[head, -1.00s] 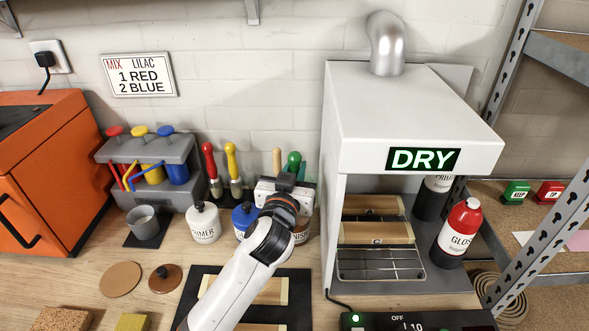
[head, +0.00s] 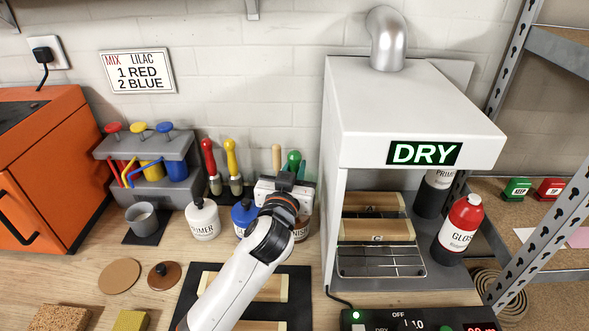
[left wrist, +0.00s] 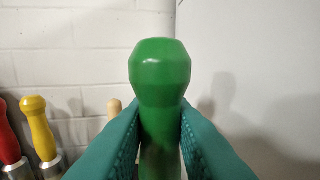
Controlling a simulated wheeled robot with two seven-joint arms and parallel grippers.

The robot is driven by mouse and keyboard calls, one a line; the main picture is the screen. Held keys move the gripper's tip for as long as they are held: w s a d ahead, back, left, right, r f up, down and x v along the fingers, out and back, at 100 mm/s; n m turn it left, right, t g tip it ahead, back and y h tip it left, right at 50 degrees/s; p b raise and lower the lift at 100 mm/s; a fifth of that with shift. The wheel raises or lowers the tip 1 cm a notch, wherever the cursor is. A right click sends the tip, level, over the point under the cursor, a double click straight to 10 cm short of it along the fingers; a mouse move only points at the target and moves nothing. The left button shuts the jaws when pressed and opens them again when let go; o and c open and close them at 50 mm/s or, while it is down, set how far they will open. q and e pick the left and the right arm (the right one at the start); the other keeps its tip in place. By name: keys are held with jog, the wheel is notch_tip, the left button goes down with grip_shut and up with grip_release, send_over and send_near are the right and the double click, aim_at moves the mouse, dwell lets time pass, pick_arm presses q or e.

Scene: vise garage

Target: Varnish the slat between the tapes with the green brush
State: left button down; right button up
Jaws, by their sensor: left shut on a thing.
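The green brush (head: 294,158) stands upright at the back of the bench, its round green handle top showing. My left gripper (head: 288,182) is shut on its handle. In the left wrist view the green handle (left wrist: 160,72) sits between my two teal fingers; the brush's lower part is hidden. A tin labelled varnish (head: 302,231) is mostly hidden behind my left arm. A pale wooden slat (head: 272,288) lies on the black mat (head: 298,312), partly covered by my arm. My right gripper is not in view.
Red (head: 209,160) and yellow (head: 232,162) brushes stand left of the green one. The white DRY cabinet (head: 410,110) is close on the right, with slats A and C inside.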

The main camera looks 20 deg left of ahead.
aim_at(295, 152)
pick_arm(q)
jog(key=shift+f+b, duration=0.3)
jog(key=shift+f, duration=0.2)
dwell(0.6)
jog(key=shift+r, duration=0.1)
notch_tip(295, 152, up, 7)
jog(key=p, duration=0.6)
dwell(0.8)
